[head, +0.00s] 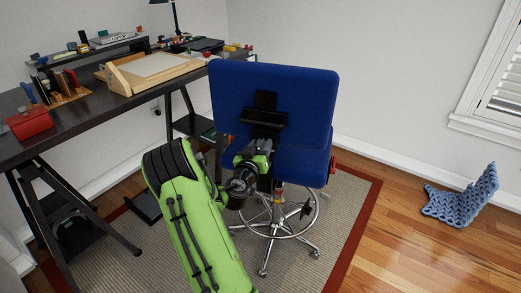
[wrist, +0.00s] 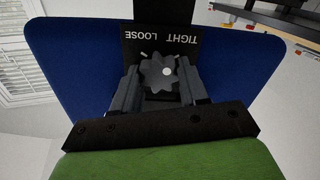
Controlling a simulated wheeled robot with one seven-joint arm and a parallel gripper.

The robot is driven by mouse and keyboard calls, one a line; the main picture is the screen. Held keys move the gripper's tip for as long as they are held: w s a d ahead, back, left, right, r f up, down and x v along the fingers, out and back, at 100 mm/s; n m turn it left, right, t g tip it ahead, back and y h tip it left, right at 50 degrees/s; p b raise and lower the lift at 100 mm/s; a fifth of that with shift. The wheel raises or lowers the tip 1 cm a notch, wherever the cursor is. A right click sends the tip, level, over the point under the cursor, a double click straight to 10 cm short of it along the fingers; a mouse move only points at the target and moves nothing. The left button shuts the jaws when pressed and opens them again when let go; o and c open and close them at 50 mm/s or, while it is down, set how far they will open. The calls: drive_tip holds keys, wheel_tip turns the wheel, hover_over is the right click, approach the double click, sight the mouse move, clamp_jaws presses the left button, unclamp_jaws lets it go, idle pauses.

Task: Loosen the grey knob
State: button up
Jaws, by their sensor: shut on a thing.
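The grey knob (wrist: 160,72) is star-shaped with a pale dot and sits on the black bracket (wrist: 160,42) at the back of a blue chair (head: 272,95). The bracket carries the words TIGHT and LOOSE, upside down in the wrist view. My gripper (wrist: 160,84) has one finger on each side of the knob and is shut on it. In the head view my green arm reaches to the chair back and hides the knob.
A dark desk (head: 90,117) with a wooden drawing board (head: 150,68) and small items stands at the left. The chair's wheeled base (head: 268,235) rests on a beige rug (head: 340,215). A blue perforated object (head: 460,199) lies on the wooden floor at the right.

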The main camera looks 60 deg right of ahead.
drive_tip(key=n, duration=0.4)
drive_tip(key=shift+w+n+b, duration=0.1)
drive_tip(key=shift+n+b, duration=0.2)
drive_tip(key=n, duration=0.5)
drive_tip(key=shift+n+p, duration=0.3)
drive_tip(key=shift+p, duration=0.05)
drive_tip(key=n+p, duration=0.1)
drive_tip(key=n, duration=0.3)
drive_tip(key=shift+w+n+p, duration=0.1)
drive_tip(key=shift+n+p, duration=0.2)
drive_tip(key=shift+f+n+p, duration=0.1)
drive_tip(key=shift+n+p, duration=0.95)
drive_tip(key=shift+n, duration=1.15)
drive_tip(key=o, duration=1.1)
drive_tip(key=shift+f, duration=0.1)
drive_tip(key=shift+c, duration=0.2)
